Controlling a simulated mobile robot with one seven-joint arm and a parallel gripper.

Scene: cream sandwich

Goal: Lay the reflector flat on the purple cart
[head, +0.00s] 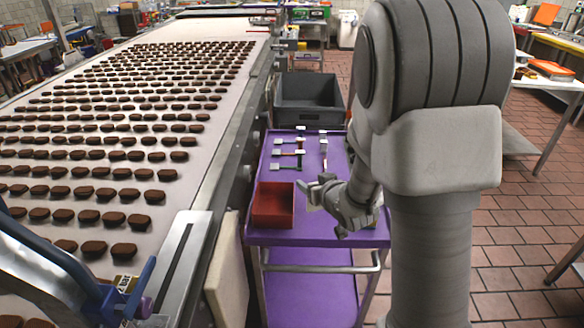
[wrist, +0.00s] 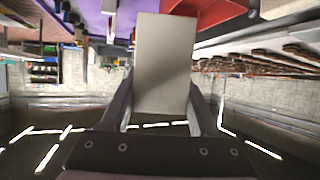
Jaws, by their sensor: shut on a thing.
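The reflector looks to be the flat, pale grey rectangular plate (wrist: 165,62) held between my fingers in the wrist view. My gripper (wrist: 160,98) is shut on it, one finger along each side edge. In the head view my gripper (head: 326,193) is low over the near part of the purple cart (head: 280,237), just right of the red bin. The plate is hard to make out there, and I cannot tell whether it touches the cart top.
A red open bin (head: 272,205) sits at the cart's near left. Several small tool-like pieces (head: 290,152) lie on the middle of the cart. A dark grey crate (head: 308,100) stands at its far end. The conveyor (head: 180,205) with rows of brown biscuits runs along the left.

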